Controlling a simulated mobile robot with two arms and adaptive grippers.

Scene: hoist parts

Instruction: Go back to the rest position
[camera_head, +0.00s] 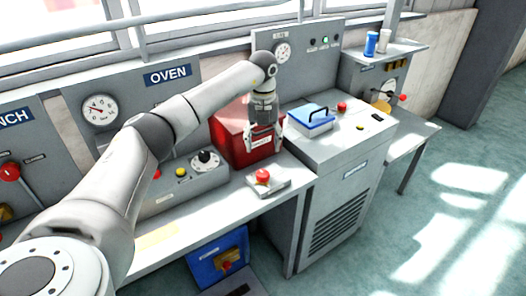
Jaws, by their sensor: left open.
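My left arm reaches in from the lower left across the bench. My left gripper (263,147) points down in front of the red box (228,139) and is open. Its fingers overlap the box's front in the picture, and I cannot tell whether they touch it. Nothing shows between the fingers. My right gripper is not in view.
Below the gripper, a grey pad with a red button (262,176) sits on the bench (180,232). To the right, a grey cabinet (338,190) carries a blue-and-white case (311,120) with a handle. A blue can (371,44) stands on the back-right shelf. Open floor (440,215) lies at right.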

